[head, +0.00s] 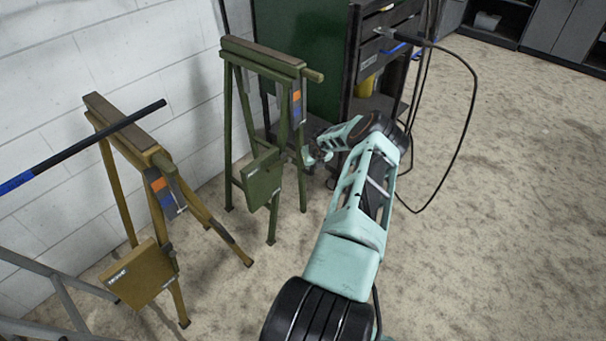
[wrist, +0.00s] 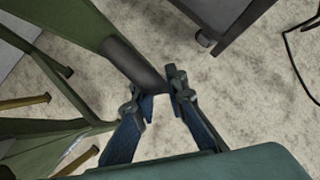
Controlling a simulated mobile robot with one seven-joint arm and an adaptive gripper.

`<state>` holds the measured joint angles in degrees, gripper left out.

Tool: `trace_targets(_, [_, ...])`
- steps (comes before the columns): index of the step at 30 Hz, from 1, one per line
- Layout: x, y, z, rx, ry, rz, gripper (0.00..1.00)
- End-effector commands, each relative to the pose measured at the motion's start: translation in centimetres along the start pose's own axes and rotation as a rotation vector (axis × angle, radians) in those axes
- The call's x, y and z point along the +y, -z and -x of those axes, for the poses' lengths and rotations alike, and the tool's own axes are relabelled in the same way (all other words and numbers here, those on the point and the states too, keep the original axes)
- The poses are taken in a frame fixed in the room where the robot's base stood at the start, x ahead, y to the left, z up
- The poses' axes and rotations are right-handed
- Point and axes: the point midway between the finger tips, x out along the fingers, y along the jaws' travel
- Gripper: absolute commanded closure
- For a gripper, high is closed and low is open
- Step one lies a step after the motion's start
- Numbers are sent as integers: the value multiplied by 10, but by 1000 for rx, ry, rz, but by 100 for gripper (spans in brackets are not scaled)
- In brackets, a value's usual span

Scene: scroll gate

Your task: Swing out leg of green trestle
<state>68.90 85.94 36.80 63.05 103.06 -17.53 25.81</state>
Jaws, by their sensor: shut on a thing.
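The green trestle (head: 285,120) stands upright by the white wall in the head view, with a brown top strip and a green plate low on its front. My gripper (head: 313,158) is at its right side, by the right-hand leg. In the wrist view a green leg (wrist: 80,22) with a dark grey sleeve (wrist: 133,62) runs down from the upper left. The sleeve's end lies between the fingertips of my gripper (wrist: 162,92), which is shut on it. In the head view my arm's end partly hides this contact.
A yellow trestle (head: 125,275) stands to the left, with a black and blue bar (head: 85,143) near its top. A dark tool cabinet (head: 372,50) stands close behind my gripper, with a hanging black cable (head: 470,110). The floor (head: 500,200) on the right is clear.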

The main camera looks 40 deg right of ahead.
Motion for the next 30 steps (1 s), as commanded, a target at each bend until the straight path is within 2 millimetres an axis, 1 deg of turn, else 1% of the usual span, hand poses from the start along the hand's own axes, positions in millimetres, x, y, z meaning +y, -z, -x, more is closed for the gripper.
trace_targets(1, [-9, -12, -8, -37, 28, 25, 100])
trace_targets(3, [-23, -20, -10, -61, 62, 44, 100])
trace_targets(6, [-35, -29, -11, -85, 91, 60, 100])
trace_targets(10, [-42, -34, -9, -97, 106, 65, 100])
trace_targets(18, [-46, -36, -7, -100, 111, 65, 100])
trace_targets(19, [-46, -36, -7, -100, 111, 65, 85])
trace_targets(23, [-46, -34, -8, -96, 112, 64, 70])
trace_targets(30, [-46, -32, -8, -91, 112, 63, 70])
